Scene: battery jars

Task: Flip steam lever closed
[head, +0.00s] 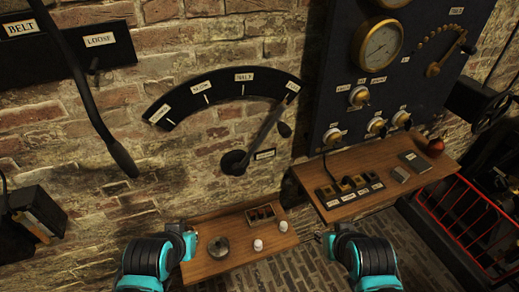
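The steam lever (265,131) is on the brick wall at the middle of the head view. It is a dark arm on a round pivot (234,162). It slants up to the right, and its tip lies by the rightmost label of a black arc scale (222,90). A rounded knob shows beside the arm. My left gripper (190,245) is low on the left, below the lever and apart from it. My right gripper (328,241) is low on the right, also apart from it. Neither gripper's finger opening shows clearly.
A small wooden shelf (222,268) with small items is between my grippers. A larger shelf (345,212) with switches juts out at right under a dark gauge panel (400,80). A long belt lever (95,110) hangs at left. A red wire basket (470,225) is far right.

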